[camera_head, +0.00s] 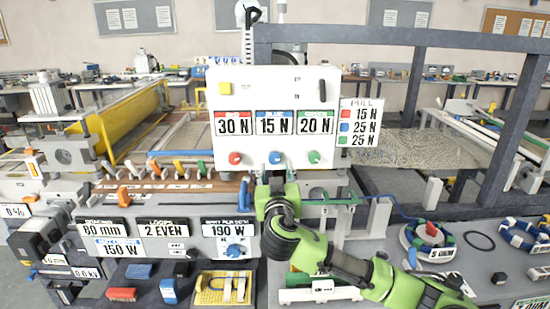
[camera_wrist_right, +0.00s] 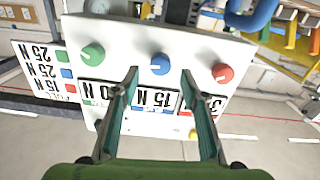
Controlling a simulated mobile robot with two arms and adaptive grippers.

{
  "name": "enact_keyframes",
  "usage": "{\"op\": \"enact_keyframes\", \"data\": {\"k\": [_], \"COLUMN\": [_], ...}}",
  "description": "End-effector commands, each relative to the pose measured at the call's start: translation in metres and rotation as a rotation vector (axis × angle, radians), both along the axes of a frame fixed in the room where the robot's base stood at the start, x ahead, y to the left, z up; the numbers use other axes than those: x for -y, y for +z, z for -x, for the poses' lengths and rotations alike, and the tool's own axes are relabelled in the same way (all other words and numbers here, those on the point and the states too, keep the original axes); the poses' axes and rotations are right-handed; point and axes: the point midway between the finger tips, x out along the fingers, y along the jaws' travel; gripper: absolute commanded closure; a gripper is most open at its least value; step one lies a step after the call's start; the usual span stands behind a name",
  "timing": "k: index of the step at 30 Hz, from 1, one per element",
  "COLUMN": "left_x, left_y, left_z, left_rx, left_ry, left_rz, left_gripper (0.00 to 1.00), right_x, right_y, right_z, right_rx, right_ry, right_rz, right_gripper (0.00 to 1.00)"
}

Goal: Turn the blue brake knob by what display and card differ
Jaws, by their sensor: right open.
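A white panel (camera_head: 222,100) carries three displays: red-topped 30 N (camera_head: 233,124), blue-topped 15 N (camera_head: 274,123) and green-topped 20 N (camera_head: 315,122). Under them sit the red knob (camera_head: 235,158), the blue brake knob (camera_head: 275,158) and the green knob (camera_head: 314,157). The card (camera_head: 360,123) at the panel's right reads red 15 N, blue 25 N, green 25 N. My right gripper (camera_head: 278,178) is open just below the blue knob in the head view. In the right wrist view the blue knob (camera_wrist_right: 160,64) shows midway between and just beyond the open fingertips (camera_wrist_right: 160,76); contact is not visible. My left gripper is out of view.
In the right wrist view, the green knob (camera_wrist_right: 93,54) and red knob (camera_wrist_right: 222,73) flank the fingers. Another blue knob (camera_head: 235,250) sits below the 190 W display (camera_head: 230,230). Dark frame posts (camera_head: 414,85) stand right of the panel. Spools (camera_head: 430,238) lie on the right bench.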

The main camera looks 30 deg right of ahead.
Motion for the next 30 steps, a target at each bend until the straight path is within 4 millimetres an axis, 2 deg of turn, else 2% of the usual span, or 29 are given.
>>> {"op": "enact_keyframes", "data": {"k": [3, 9, 22, 23, 24, 27, 30], "left_x": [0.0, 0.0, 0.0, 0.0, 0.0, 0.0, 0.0], "left_y": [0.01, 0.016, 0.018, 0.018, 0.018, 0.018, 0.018], "left_z": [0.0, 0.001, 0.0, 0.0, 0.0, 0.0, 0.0], "left_rx": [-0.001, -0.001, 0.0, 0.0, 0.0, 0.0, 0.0], "left_ry": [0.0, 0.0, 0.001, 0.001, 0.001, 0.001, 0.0], "left_rz": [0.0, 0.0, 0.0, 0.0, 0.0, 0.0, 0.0], "left_gripper": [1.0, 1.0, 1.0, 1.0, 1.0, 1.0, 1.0], "right_x": [0.011, 0.022, 0.027, 0.027, 0.027, 0.027, 0.027], "right_y": [0.004, 0.001, -0.001, -0.001, -0.001, -0.001, -0.001], "right_z": [-0.018, -0.038, -0.045, -0.045, -0.045, -0.045, -0.045], "right_rx": [-0.001, -0.001, 0.0, 0.0, -0.001, -0.001, -0.001], "right_ry": [-0.001, 0.001, 0.002, 0.002, 0.001, 0.001, 0.001], "right_rz": [0.002, -0.001, -0.001, -0.001, -0.001, -0.001, -0.001], "right_gripper": [0.6, 0.6, 0.6, 0.65, 0.75, 0.98, 0.98]}}
